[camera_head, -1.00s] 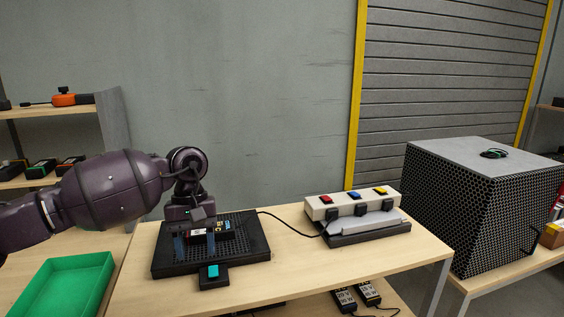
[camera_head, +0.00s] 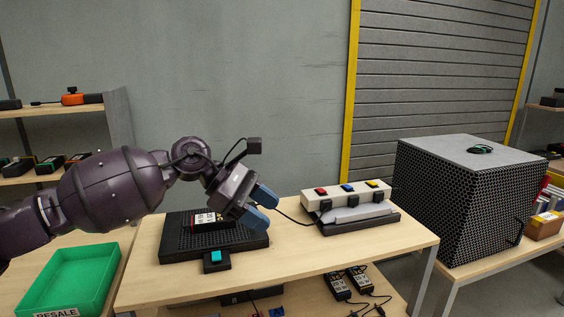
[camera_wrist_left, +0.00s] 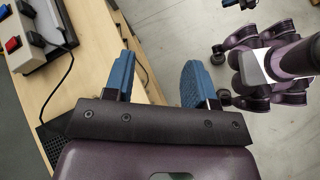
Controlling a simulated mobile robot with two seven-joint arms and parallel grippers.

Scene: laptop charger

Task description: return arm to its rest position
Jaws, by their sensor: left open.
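My left gripper (camera_head: 260,207) has blue fingers and is open and empty. In the head view it is raised over the right side of a black perforated pad (camera_head: 180,249), tilted to the right. In the left wrist view the two fingers (camera_wrist_left: 158,82) are apart with table edge and floor between them. A dark charger brick with a white label (camera_head: 204,219) lies on the pad, partly hidden behind my gripper. My right gripper is not in view.
A white box with red, blue and yellow buttons (camera_head: 346,191) stands on the table (camera_head: 290,262), a cable running from it. A teal button box (camera_head: 216,259) sits before the pad. A green tray (camera_head: 70,281) is at left. A black mesh box (camera_head: 455,205) is at right.

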